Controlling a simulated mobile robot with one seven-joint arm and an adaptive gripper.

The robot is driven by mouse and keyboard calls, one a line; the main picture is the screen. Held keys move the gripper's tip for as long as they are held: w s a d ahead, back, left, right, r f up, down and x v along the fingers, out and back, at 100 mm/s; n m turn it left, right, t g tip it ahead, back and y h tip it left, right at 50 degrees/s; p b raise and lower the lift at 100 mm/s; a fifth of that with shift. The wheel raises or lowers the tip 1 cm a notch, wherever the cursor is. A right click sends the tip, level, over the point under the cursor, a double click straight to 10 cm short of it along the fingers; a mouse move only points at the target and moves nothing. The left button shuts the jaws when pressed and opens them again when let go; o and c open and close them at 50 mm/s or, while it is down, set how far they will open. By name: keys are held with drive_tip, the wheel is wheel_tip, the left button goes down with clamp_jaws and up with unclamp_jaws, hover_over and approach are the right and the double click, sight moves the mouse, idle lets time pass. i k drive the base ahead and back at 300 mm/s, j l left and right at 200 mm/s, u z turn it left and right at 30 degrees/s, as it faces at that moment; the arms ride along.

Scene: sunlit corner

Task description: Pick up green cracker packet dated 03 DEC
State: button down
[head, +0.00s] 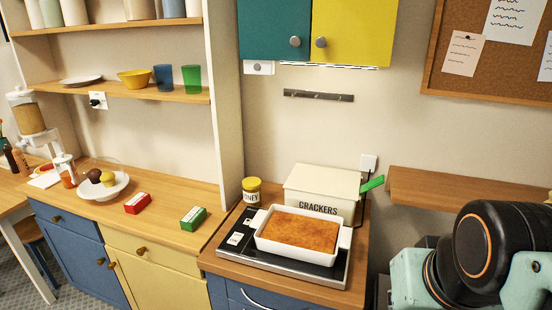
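A small green packet (193,219) with a white label lies on the wooden counter, left of the stove, in the head view. A similar red packet (138,203) lies to its left. The print on both is too small to read, so I cannot tell the dates. A cream box (322,186) marked CRACKERS stands behind the stove. A green flat piece (372,184) sticks out at its right side; I cannot tell what it is. My arm shows at the lower right, but my gripper is not in view.
A white baking dish (262,243) with a brown bake stands on the stove (240,258). A yellow-lidded jar (251,191) stands behind it. A white bowl (104,190) with food is left of the red packet. A tall shelf side (228,120) rises behind the green packet.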

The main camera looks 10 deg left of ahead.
sight(191, 223)
drive_tip(key=k+j+u, duration=0.1)
drive_tip(key=u, duration=1.05)
drive_tip(key=i+j+z, duration=0.15)
drive_tip(key=z, duration=1.1)
drive_tip(key=j+z, duration=0.85)
drive_tip(key=j, duration=0.2)
drive_tip(key=k+j+z, duration=0.2)
drive_tip(key=j, duration=0.2)
drive_tip(key=j+z, duration=0.1)
drive_tip(key=j, duration=0.3)
drive_tip(key=k+j, duration=0.15)
drive_tip(key=j, duration=0.25)
drive_tip(key=k+j+z, duration=0.15)
drive_tip(key=j, duration=0.65)
drive_tip(key=k+z, duration=0.05)
